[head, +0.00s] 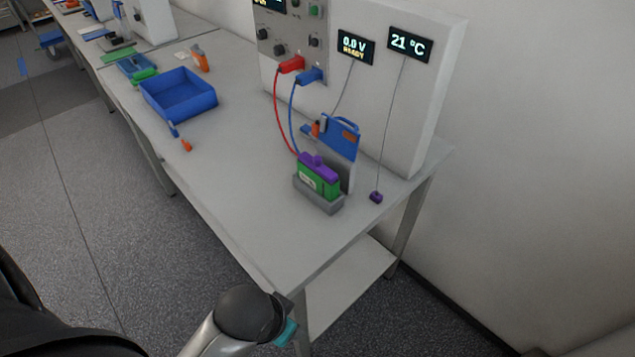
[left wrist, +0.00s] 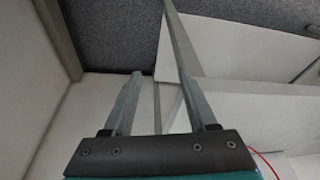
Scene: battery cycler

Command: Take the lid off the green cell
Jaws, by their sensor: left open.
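The green cell (head: 311,181) stands upright in a grey holder (head: 327,206) near the table's right end. Its purple lid (head: 320,168) with a raised knob sits on top of it. My left gripper (left wrist: 162,76) is open in the left wrist view, with nothing between its fingers. The green cell does not show in that view. In the head view one of my arm links with a teal part is at the bottom, below the table's front corner; its fingers cannot be made out. My right gripper is not seen.
A blue item with a handle (head: 340,136) stands behind the cell. Red (head: 275,115) and blue (head: 292,118) cables run from the cycler (head: 405,90) down to behind the cell. A blue bin (head: 205,102) is left. The front table (head: 240,190) is clear.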

